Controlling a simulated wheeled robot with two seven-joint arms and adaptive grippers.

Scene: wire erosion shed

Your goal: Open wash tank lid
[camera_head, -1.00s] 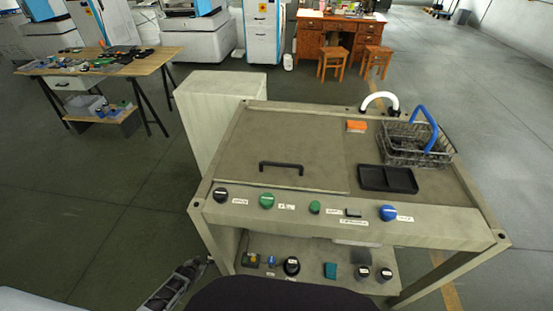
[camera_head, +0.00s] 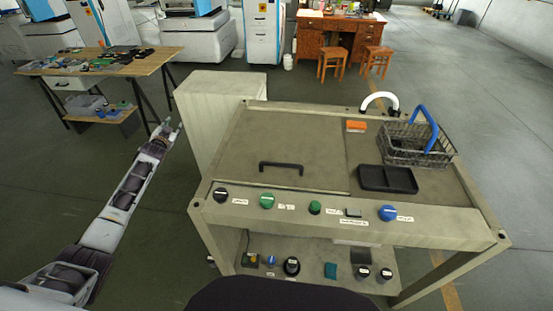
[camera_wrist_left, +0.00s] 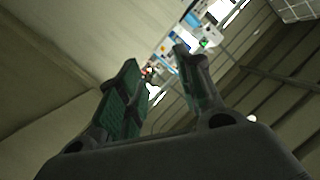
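The wash tank lid (camera_head: 298,150) is a flat grey-beige panel on the left part of the bench top, lying flat and closed. Its black bar handle (camera_head: 281,166) is near the lid's front edge. My left gripper (camera_head: 171,127) is raised to the left of the bench, beside the pale box, well away from the handle. In the left wrist view its two green-padded fingers (camera_wrist_left: 157,75) are apart with nothing between them. My right gripper is not in view.
A wire basket (camera_head: 418,150) with a blue handle, a black tray (camera_head: 387,179) and an orange block (camera_head: 356,126) are on the bench's right side. Knobs line the front panel (camera_head: 345,222). A pale box (camera_head: 212,112) stands behind left.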

